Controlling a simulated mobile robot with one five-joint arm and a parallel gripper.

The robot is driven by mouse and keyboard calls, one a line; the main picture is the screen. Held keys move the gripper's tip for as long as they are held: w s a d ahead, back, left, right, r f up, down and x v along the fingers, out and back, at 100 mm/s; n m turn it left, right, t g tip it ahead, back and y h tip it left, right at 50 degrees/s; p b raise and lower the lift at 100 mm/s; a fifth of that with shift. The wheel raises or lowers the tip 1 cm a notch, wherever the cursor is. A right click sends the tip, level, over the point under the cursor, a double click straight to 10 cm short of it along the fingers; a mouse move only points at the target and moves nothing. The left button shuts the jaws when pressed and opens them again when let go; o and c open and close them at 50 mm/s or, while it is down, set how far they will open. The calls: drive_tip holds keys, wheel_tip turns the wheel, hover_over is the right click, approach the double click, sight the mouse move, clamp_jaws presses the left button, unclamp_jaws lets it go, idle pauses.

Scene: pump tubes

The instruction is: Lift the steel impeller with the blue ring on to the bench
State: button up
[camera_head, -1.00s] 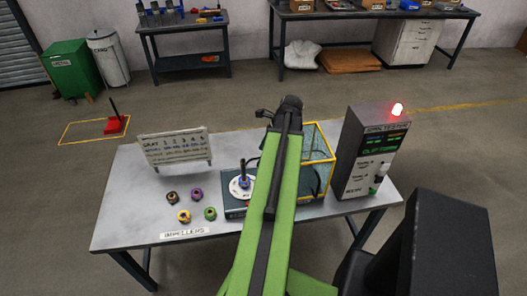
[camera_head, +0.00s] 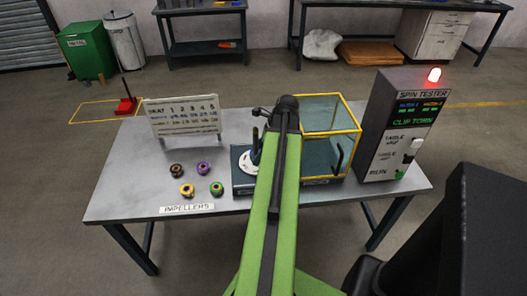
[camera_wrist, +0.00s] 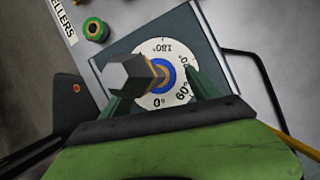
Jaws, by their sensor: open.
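A white degree dial (camera_wrist: 178,92) sits on the dark tester base (camera_wrist: 219,68). A blue ring (camera_wrist: 166,71) shows at its centre, around a post with a brassy collar and a grey hexagonal top (camera_wrist: 130,76). The post leans left in the wrist view and covers part of the ring, so I cannot make out the steel impeller's body. My gripper (camera_wrist: 152,87) is open, with one green finger on each side of the post, and holds nothing. In the head view the dial (camera_head: 247,165) is partly hidden by my arm.
Several ringed impellers, including a purple one (camera_head: 203,167) and a green one (camera_head: 217,188), sit on the bench (camera_head: 130,190) at left. A yellow-framed guard (camera_head: 333,130) and the spin tester cabinet (camera_head: 392,135) stand at right. A heat board (camera_head: 183,117) stands behind.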

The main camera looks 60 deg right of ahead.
drive_tip(key=shift+c, duration=0.3)
clamp_jaws()
idle(0.6)
drive_tip(key=shift+w+r+p, duration=0.1)
drive_tip(key=shift+r+p, duration=0.6)
drive_tip(key=shift+r, duration=0.05)
idle(0.4)
wheel_tip(320, 180, up, 17)
drive_tip(key=p, duration=1.7)
idle(0.7)
